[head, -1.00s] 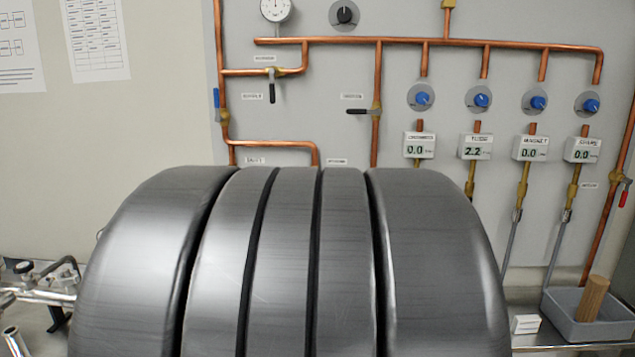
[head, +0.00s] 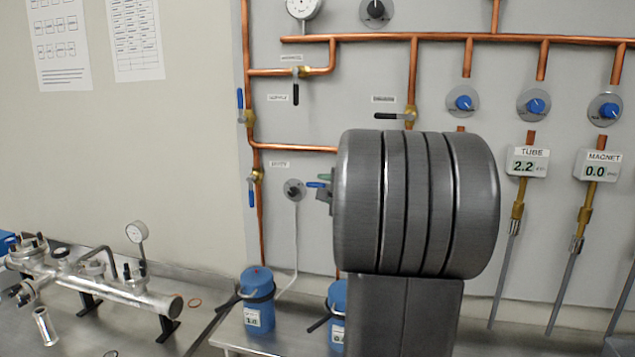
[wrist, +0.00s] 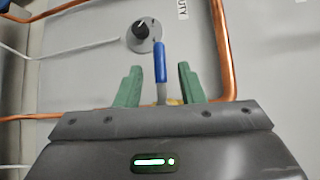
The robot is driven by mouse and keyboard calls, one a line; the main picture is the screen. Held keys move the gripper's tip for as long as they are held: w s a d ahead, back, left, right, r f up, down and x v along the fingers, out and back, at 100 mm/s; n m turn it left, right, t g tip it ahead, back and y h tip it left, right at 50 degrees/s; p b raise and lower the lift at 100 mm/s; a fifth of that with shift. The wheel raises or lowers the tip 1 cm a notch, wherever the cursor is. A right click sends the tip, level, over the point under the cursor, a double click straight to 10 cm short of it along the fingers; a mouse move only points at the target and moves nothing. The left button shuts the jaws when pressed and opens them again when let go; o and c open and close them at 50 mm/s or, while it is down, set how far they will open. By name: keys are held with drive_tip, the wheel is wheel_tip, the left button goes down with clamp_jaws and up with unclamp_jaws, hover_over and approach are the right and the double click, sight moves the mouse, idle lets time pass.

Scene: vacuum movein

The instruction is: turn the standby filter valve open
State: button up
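The standby filter valve's blue lever (head: 317,184) lies horizontal, crosswise to its vertical copper pipe, left of my gripper's body. Its nameplate is hidden behind my arm. In the wrist view the blue lever (wrist: 160,62) stands between the two green fingers, with a gap on each side. My gripper (wrist: 158,78) is open around the lever, apparently not touching it.
The duty valve's blue lever (head: 251,191) stands along its pipe to the left. A black knob (head: 294,190) sits between the two valves, close to the fingers. Blue filter canisters (head: 258,300) stand below. A copper pipe (wrist: 222,50) runs close right of the fingers.

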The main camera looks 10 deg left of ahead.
sight(318, 186)
drive_tip(key=shift+p+x, duration=0.4)
drive_tip(key=shift+x, duration=1.9)
clamp_jaws()
